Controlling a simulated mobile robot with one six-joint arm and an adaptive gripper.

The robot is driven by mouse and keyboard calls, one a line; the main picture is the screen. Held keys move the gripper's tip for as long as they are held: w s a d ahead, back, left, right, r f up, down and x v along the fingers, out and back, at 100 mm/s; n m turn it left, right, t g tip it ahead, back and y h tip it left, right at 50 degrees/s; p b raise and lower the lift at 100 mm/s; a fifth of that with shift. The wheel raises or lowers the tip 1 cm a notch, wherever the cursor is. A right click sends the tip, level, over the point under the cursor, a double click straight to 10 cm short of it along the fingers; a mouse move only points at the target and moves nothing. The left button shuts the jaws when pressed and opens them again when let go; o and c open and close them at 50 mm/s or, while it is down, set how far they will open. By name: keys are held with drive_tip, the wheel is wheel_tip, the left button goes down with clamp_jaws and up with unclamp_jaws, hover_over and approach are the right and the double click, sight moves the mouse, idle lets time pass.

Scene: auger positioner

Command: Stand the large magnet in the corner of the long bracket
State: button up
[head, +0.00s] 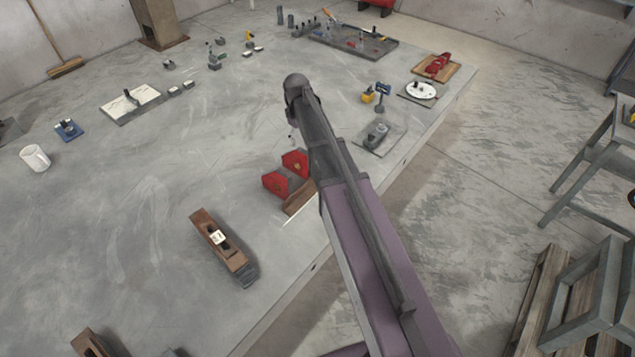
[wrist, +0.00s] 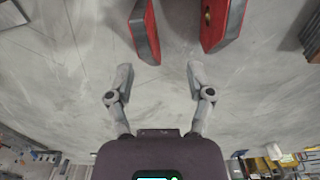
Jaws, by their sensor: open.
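Two red magnets with dark edges stand close together near the table's front edge, one nearer (head: 276,182) and one farther (head: 295,162). I cannot tell for sure which is the large one. In the wrist view a red magnet (wrist: 145,30) is at top left and another (wrist: 222,22), with a brass-coloured spot, at top right. A brown piece (head: 299,198), perhaps the long bracket, lies beside them, partly hidden by my arm. My gripper (wrist: 159,75) is open and empty, its fingertips just short of the magnets in the picture.
A wooden plane (head: 222,245) lies nearer on the table (head: 130,230). A grey plate with a small device (head: 378,137) sits beyond my arm. A white mug (head: 35,158) stands at far left. The table's left middle is clear.

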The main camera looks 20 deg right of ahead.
drive_tip(key=s+m, duration=0.6)
drive_tip(key=s, duration=1.8)
drive_tip(key=shift+s+d, duration=0.15)
drive_tip(key=shift+s, duration=0.2)
drive_tip(key=shift+o, duration=0.4)
drive_tip(key=n, duration=0.7)
hover_over(301, 158)
drive_tip(key=w, duration=0.2)
drive_tip(key=shift+s+d+r+p, duration=0.15)
drive_tip(key=shift+r+p, duration=0.2)
drive_tip(key=shift+f, duration=0.25)
wheel_tip(301, 158, down, 13)
drive_tip(key=b, duration=1.3)
drive_tip(key=shift+f+b, duration=0.2)
drive_tip(key=shift+b, duration=0.2)
drive_tip(key=shift+c, duration=0.2)
